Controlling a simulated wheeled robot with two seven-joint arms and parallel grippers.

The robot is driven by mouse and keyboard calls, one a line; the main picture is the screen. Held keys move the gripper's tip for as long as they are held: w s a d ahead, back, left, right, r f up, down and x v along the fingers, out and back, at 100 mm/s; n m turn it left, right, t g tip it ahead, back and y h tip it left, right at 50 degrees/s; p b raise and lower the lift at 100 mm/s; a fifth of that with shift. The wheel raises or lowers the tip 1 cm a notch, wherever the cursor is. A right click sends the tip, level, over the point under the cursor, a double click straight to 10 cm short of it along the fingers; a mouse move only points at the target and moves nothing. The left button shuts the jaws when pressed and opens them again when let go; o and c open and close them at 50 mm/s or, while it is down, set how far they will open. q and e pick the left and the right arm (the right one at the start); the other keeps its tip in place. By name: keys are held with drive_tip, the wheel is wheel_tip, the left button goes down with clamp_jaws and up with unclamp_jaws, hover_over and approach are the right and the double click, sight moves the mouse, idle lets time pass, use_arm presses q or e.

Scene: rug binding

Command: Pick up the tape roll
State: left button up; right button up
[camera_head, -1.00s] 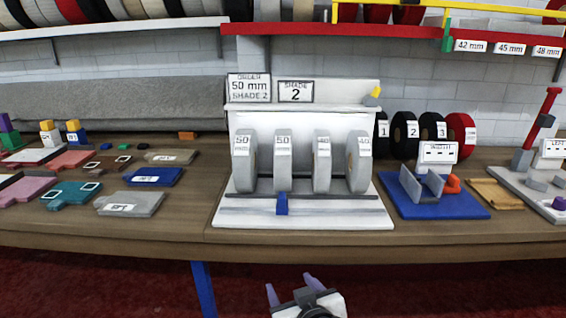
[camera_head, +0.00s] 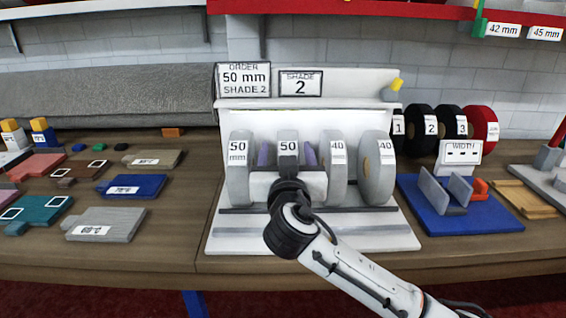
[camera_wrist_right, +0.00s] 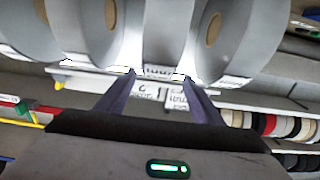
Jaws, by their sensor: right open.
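Several grey tape rolls stand upright in a row on a white rack (camera_head: 310,241). The far left roll (camera_head: 238,180) and the second roll (camera_head: 288,138) are labelled 50; the two right ones (camera_head: 335,180) (camera_head: 378,170) are labelled 40. My right gripper (camera_head: 287,155) is open in front of the second roll, with one finger at each side, and hides most of it. In the right wrist view, which is upside down, the fingers (camera_wrist_right: 160,78) point at this roll (camera_wrist_right: 164,35), their tips near its label. Contact cannot be told. My left gripper is not in view.
A sign (camera_head: 244,79) reads 50 mm, shade 2. Right of the rack are a blue width fixture (camera_head: 475,217) and black and red rolls (camera_head: 483,130). Flat coloured pieces (camera_head: 105,224) lie on the table to the left. Neighbouring rolls leave narrow gaps.

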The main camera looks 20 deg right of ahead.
sight(287, 134)
drive_tip(key=shift+w+d+r, duration=0.15)
drive_tip(key=shift+w+d, duration=0.05)
drive_tip(key=shift+w, duration=0.25)
drive_tip(key=shift+w+d+r, duration=0.1)
drive_tip(key=shift+w+d, duration=0.1)
drive_tip(key=shift+w, duration=0.2)
drive_tip(key=shift+w+d+f, duration=0.1)
drive_tip(key=shift+w, duration=0.2)
drive_tip(key=x, duration=0.1)
drive_tip(key=p+x, duration=0.1)
drive_tip(key=x, duration=0.2)
drive_tip(key=shift+w+d+f+p, duration=0.25)
drive_tip(key=shift+w+p, duration=0.05)
drive_tip(key=shift+w, duration=0.05)
drive_tip(key=shift+w+f, duration=0.1)
drive_tip(key=shift+w, duration=0.2)
drive_tip(key=c, duration=1.5)
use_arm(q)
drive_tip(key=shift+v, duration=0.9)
use_arm(e)
clamp_jaws()
